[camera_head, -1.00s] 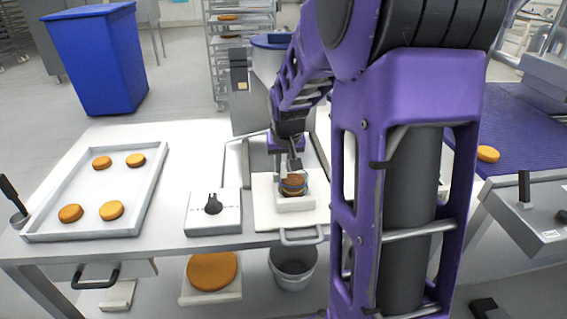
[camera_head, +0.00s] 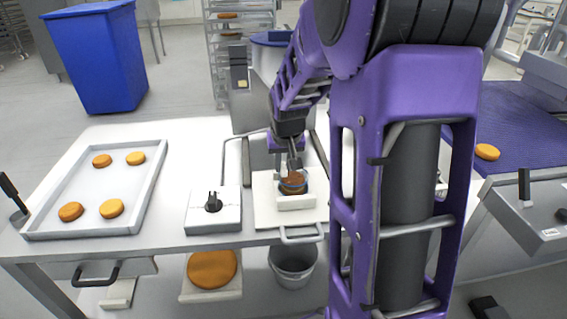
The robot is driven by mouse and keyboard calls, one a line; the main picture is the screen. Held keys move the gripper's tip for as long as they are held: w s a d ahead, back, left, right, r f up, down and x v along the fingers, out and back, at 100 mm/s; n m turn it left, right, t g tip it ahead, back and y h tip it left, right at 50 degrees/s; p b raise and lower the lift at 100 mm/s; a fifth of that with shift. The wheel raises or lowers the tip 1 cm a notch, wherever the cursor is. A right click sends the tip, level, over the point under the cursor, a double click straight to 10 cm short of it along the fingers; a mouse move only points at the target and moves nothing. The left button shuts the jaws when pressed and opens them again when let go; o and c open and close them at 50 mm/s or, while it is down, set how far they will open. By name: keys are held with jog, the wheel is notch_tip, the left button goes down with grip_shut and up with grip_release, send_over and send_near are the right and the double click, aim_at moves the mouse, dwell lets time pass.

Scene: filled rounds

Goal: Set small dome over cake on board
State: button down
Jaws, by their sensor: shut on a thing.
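My gripper (camera_head: 293,166) points down over the board, shut on the top of the small dome (camera_head: 292,185). My arm comes down from above, and the fingertips are partly hidden.
The board stands on a pale plate with a front handle (camera_head: 300,237). Left of it is a white box with a black knob (camera_head: 213,202). A tray (camera_head: 150,200) with several cakes lies farther left. A blue mat (camera_head: 525,130) is at right.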

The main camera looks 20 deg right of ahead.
jog(key=shift+f, duration=0.1)
jog(key=shift+c, duration=1.3)
grip_release()
jog(key=shift+r+p, duration=2.6)
jog(key=shift+r, duration=0.95)
